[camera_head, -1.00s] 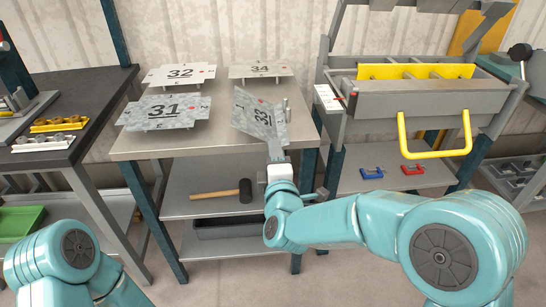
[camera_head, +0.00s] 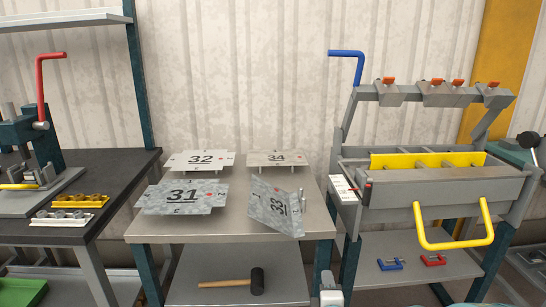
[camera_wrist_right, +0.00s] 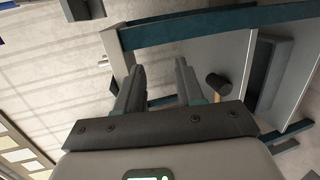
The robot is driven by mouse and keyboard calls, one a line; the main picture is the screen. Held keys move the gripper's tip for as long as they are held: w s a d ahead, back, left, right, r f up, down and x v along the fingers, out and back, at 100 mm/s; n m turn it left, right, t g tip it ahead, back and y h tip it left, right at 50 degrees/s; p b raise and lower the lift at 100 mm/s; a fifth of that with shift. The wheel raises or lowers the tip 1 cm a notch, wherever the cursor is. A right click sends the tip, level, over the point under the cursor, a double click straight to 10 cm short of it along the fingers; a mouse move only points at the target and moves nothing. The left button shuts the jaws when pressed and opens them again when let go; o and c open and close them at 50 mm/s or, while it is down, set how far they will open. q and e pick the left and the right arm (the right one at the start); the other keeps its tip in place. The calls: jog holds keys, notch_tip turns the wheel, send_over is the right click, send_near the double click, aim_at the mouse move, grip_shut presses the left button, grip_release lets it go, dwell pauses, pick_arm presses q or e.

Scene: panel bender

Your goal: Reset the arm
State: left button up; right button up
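My right gripper (camera_wrist_right: 158,85) is open and empty in the right wrist view, its two dark fingers spread apart. In the head view only a small part of my right arm's end shows at the bottom edge, below the front of the grey table (camera_head: 235,232). My left gripper is in neither view. On the table stand flat plates 31 (camera_head: 160,197), 32 (camera_head: 185,160) and 34 (camera_head: 300,159). The bent plate 33 (camera_head: 265,208) stands tilted at the table's front right, apart from my gripper.
A hammer (camera_head: 256,281) lies on the shelf below; its head also shows in the right wrist view (camera_wrist_right: 219,82). The panel bender (camera_head: 420,191) with its yellow handle (camera_head: 453,246) stands right. A dark bench (camera_head: 110,178) with a red-handled press (camera_head: 40,120) stands left.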

jog(key=s+d+f+m+g+y, duration=0.1)
jog(key=s+f+m+g, duration=0.25)
jog(key=s+f, duration=0.7)
jog(key=s+d+f+m+g+y, duration=0.25)
jog(key=s+f+g, duration=0.35)
jog(key=f, duration=0.7)
jog(key=s+a+f+m+g+y, duration=0.1)
jog(key=s+a+m+g, duration=0.2)
jog(key=s+m, duration=0.45)
jog(key=s+a+f+m+g+y, duration=0.1)
jog(key=s+a+f+m+g, duration=0.3)
jog(key=s, duration=0.6)
notch_tip(320, 180, up, 17)
jog(key=d+m+t+p, duration=0.1)
jog(key=m+p, duration=0.1)
jog(key=p, duration=1.2)
jog(key=shift+d, duration=0.2)
jog(key=shift+t, duration=0.25)
